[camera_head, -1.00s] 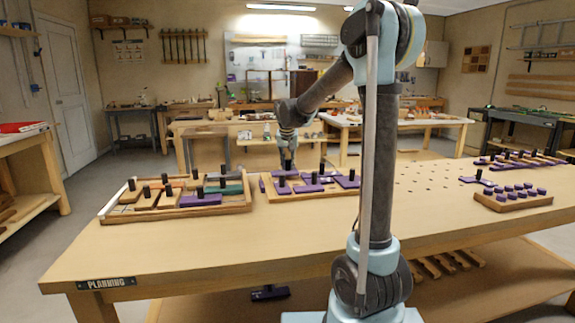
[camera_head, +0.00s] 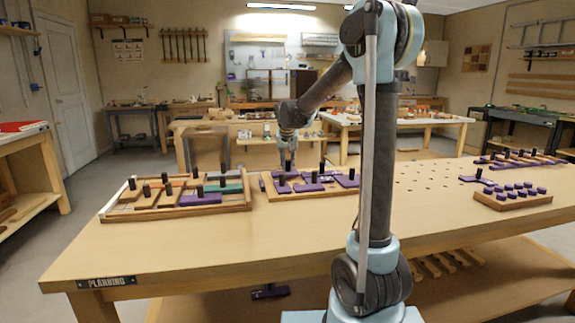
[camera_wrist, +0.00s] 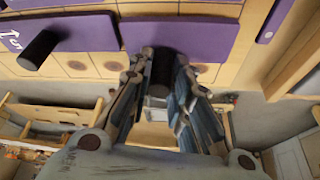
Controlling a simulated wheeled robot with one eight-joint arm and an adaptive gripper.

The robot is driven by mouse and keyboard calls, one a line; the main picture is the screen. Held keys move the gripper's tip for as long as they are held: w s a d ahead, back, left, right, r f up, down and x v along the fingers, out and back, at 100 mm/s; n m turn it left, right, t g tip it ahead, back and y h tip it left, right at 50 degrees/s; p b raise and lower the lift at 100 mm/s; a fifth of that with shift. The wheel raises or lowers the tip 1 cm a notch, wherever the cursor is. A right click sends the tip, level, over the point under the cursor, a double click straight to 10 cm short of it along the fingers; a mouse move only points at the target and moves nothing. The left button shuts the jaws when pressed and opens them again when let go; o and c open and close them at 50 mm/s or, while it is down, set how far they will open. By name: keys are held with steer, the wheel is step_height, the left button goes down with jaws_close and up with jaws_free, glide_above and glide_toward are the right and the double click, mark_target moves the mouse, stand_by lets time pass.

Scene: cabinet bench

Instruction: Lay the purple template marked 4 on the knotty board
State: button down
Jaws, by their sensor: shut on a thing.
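My gripper (camera_wrist: 160,75) is shut on the black knob (camera_wrist: 162,72) of a purple template (camera_wrist: 205,35) in the wrist view. No number can be read on this template. A second purple template (camera_wrist: 80,32) lies beside it, with its own black knob and a white mark, seen at an angle, near the left edge. In the head view my gripper (camera_head: 289,160) is at the back of a wooden board (camera_head: 290,196) that carries several purple templates (camera_head: 308,187).
A wooden tray (camera_head: 150,214) of mixed templates stands on the bench to the left. A block with several purple knobs (camera_head: 512,202) and more purple templates (camera_head: 515,160) are at the right. The bench front (camera_head: 210,245) is clear.

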steer(key=shift+f, duration=0.75)
stand_by(1.6)
steer(key=c, duration=1)
jaws_free()
steer(key=shift+r, duration=0.1)
steer(key=shift+r, duration=3.95)
